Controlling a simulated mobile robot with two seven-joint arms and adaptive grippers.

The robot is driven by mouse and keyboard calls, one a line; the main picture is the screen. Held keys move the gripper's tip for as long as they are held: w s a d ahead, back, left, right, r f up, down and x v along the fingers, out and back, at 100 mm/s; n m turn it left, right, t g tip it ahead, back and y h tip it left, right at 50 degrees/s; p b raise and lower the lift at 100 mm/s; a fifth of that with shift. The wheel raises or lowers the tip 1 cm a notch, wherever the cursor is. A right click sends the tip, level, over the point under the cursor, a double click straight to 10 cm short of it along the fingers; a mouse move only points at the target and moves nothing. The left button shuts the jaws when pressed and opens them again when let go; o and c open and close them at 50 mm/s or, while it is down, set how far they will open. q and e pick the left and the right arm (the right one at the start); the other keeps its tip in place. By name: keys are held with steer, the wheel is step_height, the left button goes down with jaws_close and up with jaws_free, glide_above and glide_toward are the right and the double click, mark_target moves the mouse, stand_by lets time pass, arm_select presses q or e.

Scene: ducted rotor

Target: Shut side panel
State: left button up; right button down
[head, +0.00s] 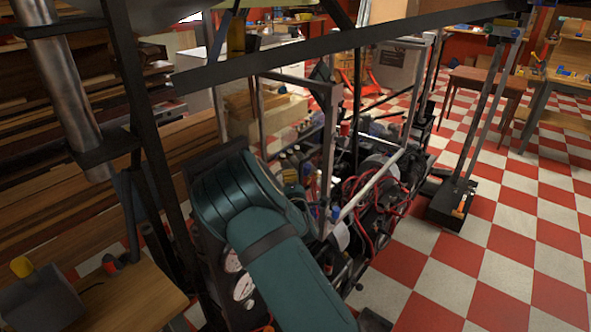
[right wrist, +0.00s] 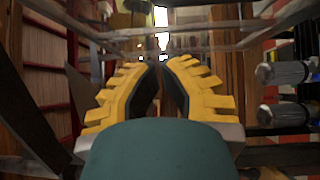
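A machine with an open metal frame (head: 328,150) stands mid-picture in the head view, with red hoses and dark parts inside. I cannot tell for sure which part is the side panel; the frame may carry clear panes. My teal right arm reaches up from the bottom to the machine's near left side. My right gripper (head: 291,177) shows only as a small yellowish patch beside the frame. In the right wrist view its yellow fingers (right wrist: 160,68) converge, tips close together, with nothing clearly held. A pale frame bar (right wrist: 200,48) crosses beyond the tips. My left gripper is not in view.
A long dark bar (head: 350,42) crosses above the machine. Stacked timber (head: 60,190) fills the left. A wooden bench (head: 110,295) holds a grey block with a yellow cap. The checkered floor (head: 480,265) on the right is largely clear, with a table (head: 485,80) beyond.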

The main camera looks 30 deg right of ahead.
mark_target(301, 164)
steer(key=shift+w+d+r, duration=0.2)
steer(key=shift+w+d, duration=1.8)
steer(key=shift+d, duration=0.2)
steer(key=shift+d+f+b, duration=0.1)
steer(key=shift+d+b, duration=0.55)
steer(key=shift+d, duration=0.1)
steer(key=shift+w+d, duration=0.1)
steer(key=shift+d, duration=0.35)
steer(key=shift+a, duration=0.1)
